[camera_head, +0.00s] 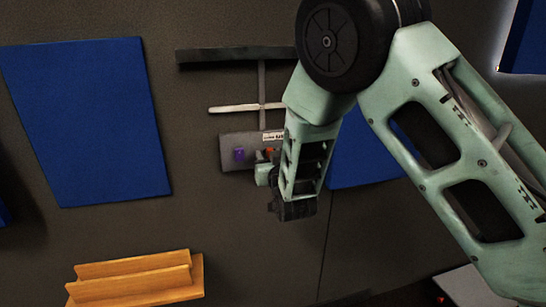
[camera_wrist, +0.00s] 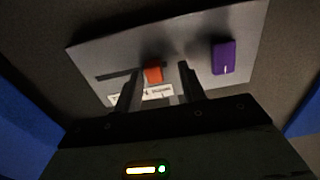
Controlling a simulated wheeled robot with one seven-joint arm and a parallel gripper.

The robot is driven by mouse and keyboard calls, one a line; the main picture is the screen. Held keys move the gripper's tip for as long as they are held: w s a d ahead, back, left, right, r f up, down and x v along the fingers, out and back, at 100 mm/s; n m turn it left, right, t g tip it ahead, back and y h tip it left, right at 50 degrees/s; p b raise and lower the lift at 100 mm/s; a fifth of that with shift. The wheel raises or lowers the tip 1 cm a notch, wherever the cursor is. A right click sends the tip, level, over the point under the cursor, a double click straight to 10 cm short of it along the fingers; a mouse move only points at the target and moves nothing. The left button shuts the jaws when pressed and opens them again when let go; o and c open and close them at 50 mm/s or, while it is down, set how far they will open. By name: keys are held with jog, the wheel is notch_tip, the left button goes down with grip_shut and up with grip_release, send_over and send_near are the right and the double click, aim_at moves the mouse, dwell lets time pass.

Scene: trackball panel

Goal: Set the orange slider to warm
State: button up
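The orange slider (camera_wrist: 153,74) stands on a grey panel (camera_wrist: 190,40), at the right end of a dark slot (camera_wrist: 116,76) in the wrist view. A white label (camera_wrist: 155,94) lies below it there, partly hidden by a finger; I cannot read its words. My gripper (camera_wrist: 160,69) is open, with one finger on each side of the slider and a gap to each. I cannot tell whether the fingertips reach the panel. In the head view the panel (camera_head: 230,164) is on the wall, and the orange slider (camera_head: 269,150) shows just beside my gripper (camera_head: 263,174).
A purple control (camera_wrist: 223,57) is on the same panel, right of the slider in the wrist view; it also shows in the head view (camera_head: 239,155). Bars (camera_head: 232,108) stand above the panel. A blue board (camera_head: 90,120) and wooden ledge (camera_head: 135,280) are to the left.

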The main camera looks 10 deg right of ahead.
jog(key=shift+d, duration=0.1)
jog(key=s+p, duration=0.7)
jog(key=s, duration=1)
jog(key=shift+s, duration=0.15)
dwell(0.3)
